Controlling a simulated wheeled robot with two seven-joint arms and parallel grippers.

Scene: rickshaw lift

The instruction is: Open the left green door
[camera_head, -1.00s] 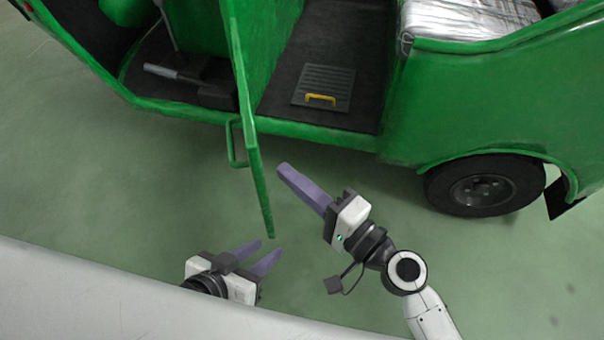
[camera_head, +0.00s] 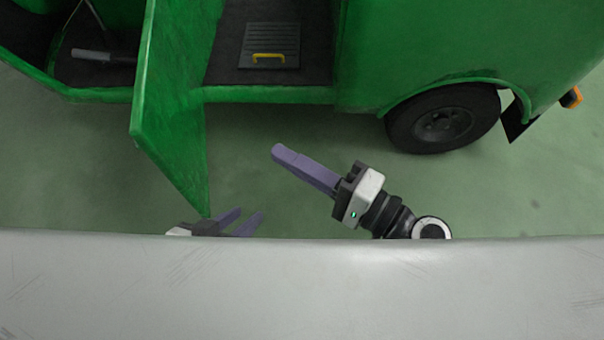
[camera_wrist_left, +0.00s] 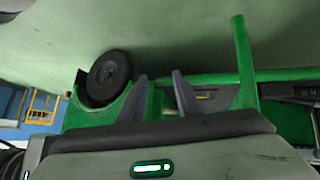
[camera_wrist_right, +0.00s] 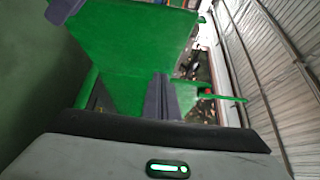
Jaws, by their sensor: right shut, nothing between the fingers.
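The left green door (camera_head: 172,110) stands swung out from the rickshaw's side, its lower corner pointing toward me. The doorway beside it is uncovered. In the left wrist view the door (camera_wrist_left: 243,62) stands up at the right. My left gripper (camera_head: 240,218) is open and empty beside the door's lower corner; whether it touches the door I cannot tell. Its body is mostly hidden at the lower edge. My right gripper (camera_head: 280,153) is shut and empty, to the right of the door and clear of it. In the right wrist view, a broad green panel (camera_wrist_right: 135,40) lies beyond its fingers.
The green rickshaw (camera_head: 385,50) stands ahead, with a rear wheel (camera_head: 443,118) at the right. A floor plate with a yellow handle (camera_head: 269,58) lies inside the doorway. Green floor (camera_head: 520,190) is free at the right and left.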

